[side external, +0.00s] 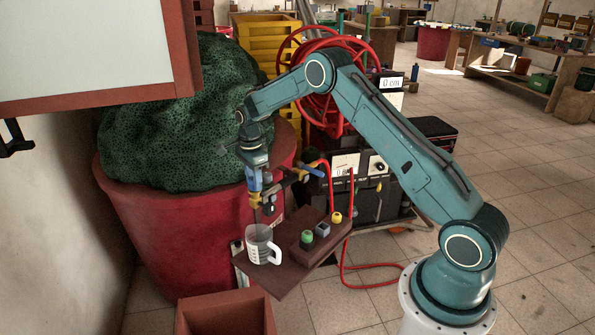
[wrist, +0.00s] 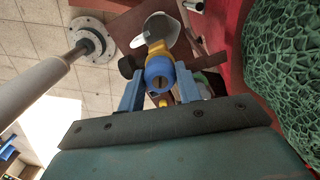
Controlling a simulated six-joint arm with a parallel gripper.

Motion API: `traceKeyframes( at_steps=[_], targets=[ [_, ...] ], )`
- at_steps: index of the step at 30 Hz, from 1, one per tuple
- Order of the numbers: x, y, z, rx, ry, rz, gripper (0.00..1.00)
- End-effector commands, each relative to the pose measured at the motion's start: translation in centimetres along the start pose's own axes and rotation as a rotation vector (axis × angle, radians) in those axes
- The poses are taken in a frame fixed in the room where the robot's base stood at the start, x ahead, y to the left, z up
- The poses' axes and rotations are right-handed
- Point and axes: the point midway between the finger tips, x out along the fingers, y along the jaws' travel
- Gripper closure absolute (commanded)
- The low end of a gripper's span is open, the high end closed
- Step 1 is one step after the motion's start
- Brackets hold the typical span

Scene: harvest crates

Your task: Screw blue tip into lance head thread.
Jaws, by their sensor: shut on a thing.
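In the wrist view the blue tip (wrist: 159,73) sits between the two blue fingers of my gripper (wrist: 158,88), which is shut on it. In the side view my gripper (side external: 254,180) points down, with the blue tip hidden or too small to separate from the blue fingers. A yellow and dark fitting, seemingly the lance head (side external: 268,187), is right at the fingertips. In the wrist view its yellow part (wrist: 157,48) lies directly beyond the tip, in line with it. I cannot tell whether the threads are engaged.
A white measuring jug (side external: 262,249) stands below my gripper on a brown shelf (side external: 279,277). A brown block (side external: 318,245) beside it carries a green tip (side external: 307,237), a grey piece (side external: 322,229) and a yellow tip (side external: 337,217). A large red tub (side external: 185,240) is close on the left.

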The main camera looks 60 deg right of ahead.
Motion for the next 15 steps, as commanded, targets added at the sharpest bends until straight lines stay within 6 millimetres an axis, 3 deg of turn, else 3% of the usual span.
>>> traceKeyframes(
  at_steps=[15],
  targets=[
    [-0.14, -0.26, 0.02, 0.082, -0.002, -0.01, 0.79]
  ],
)
